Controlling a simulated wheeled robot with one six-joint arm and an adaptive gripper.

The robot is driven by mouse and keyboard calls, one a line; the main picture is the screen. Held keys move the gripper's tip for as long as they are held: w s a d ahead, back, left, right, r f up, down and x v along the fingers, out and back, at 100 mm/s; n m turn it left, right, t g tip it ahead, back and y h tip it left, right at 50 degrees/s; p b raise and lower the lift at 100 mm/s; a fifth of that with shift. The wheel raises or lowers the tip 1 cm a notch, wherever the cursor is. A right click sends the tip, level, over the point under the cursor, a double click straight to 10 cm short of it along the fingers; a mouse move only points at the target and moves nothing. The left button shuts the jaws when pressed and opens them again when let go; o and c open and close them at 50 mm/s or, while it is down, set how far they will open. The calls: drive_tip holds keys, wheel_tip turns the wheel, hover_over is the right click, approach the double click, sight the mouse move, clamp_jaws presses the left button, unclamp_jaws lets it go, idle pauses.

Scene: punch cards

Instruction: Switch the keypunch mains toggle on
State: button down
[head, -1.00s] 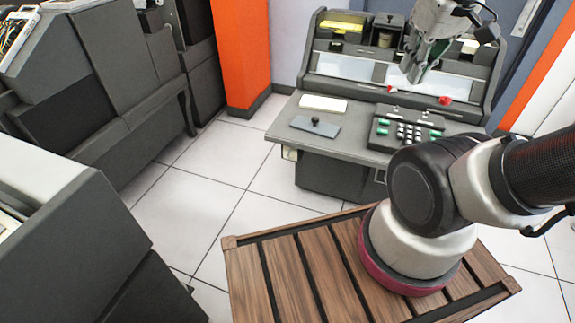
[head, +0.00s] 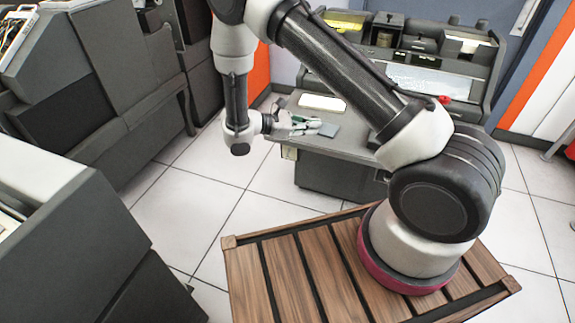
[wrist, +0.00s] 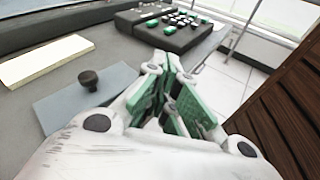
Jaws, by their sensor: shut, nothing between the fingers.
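The keypunch (head: 335,150) is a grey desk with a raised back. My gripper (head: 318,124) is shut and empty, with green finger pads. In the head view it is over or beside the desk's left front part, pointing right. In the wrist view the gripper (wrist: 178,72) shows near the desk's front edge, beside a grey-blue plate (wrist: 75,98) with a black knob (wrist: 89,80). No toggle shows clearly in the wrist view.
My arm hides much of the desk in the head view. A red knob (head: 445,99) shows at right. Grey cabinets (head: 95,75) stand left; tiled floor between is clear.

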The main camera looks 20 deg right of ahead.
drive_tip(key=s+a+f+n+t+h, duration=0.1)
drive_tip(key=a+f+n+t, duration=0.3)
drive_tip(key=f, duration=0.5)
drive_tip(key=a+f+n+t, duration=0.2)
drive_tip(key=f+n+t, duration=0.3)
drive_tip(key=f, duration=0.4)
drive_tip(key=n+t+y, duration=0.4)
drive_tip(key=n+t, duration=0.1)
drive_tip(key=t, duration=0.1)
approach(291, 158)
drive_tip(key=v, duration=0.3)
drive_tip(key=shift+s+a+f, duration=0.15)
drive_tip(key=shift+f, duration=0.1)
drive_tip(key=x, duration=1)
drive_tip(key=shift+r, duration=0.15)
